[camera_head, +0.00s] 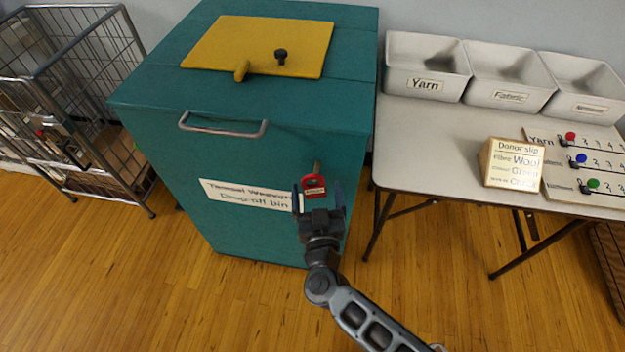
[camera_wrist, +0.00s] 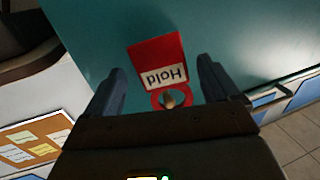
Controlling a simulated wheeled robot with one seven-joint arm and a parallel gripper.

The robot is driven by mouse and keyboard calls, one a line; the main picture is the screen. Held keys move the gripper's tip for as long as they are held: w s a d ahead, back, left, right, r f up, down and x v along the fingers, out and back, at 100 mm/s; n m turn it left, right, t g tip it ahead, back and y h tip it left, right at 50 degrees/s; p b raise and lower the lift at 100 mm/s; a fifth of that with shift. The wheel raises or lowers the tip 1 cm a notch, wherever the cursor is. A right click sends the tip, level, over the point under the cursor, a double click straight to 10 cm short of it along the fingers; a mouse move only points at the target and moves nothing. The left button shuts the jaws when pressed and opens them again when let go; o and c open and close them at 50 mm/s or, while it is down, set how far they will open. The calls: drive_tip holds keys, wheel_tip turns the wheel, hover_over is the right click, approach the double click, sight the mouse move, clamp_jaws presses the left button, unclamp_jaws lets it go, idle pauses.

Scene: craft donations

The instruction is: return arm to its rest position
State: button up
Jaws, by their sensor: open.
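My gripper (camera_head: 318,198) is in front of the teal drop-off bin (camera_head: 255,150), near the right end of its white label. Its fingers are apart, and they also show in the wrist view (camera_wrist: 165,85). A red tag reading "Hold" (camera_wrist: 160,65) hangs on a small peg on the bin's front, seen between the open fingers. The tag also shows in the head view (camera_head: 314,185). In the wrist view the fingers stand on either side of the tag with gaps. My arm reaches up from the lower right.
A table (camera_head: 440,155) at the right holds three grey bins, the first marked Yarn (camera_head: 425,68), a Donor slip block (camera_head: 512,163) and a board with coloured knobs (camera_head: 590,170). A wire cart (camera_head: 85,100) stands left. The wooden floor in front is clear.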

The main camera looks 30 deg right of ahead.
drive_tip(key=shift+s+a+r, duration=0.15)
drive_tip(key=shift+s+a, duration=0.85)
drive_tip(key=shift+s+a+r, duration=0.1)
drive_tip(key=shift+s+a, duration=0.85)
drive_tip(key=s+d+r+n+y, duration=0.1)
drive_tip(key=s+r+y, duration=0.1)
drive_tip(key=s+r, duration=0.4)
drive_tip(key=s+d+r+n+g+y, duration=0.1)
drive_tip(key=s+r, duration=0.6)
drive_tip(key=s, duration=0.9)
drive_tip(key=s+d+r+n+g+y, duration=0.1)
drive_tip(key=s+d+r+n+y, duration=0.1)
drive_tip(key=s+r, duration=0.5)
drive_tip(key=s+d+y, duration=0.1)
drive_tip(key=s, duration=0.3)
drive_tip(key=shift+s+d+r, duration=0.15)
drive_tip(key=shift+d+r, duration=0.1)
drive_tip(key=shift+c, duration=0.4)
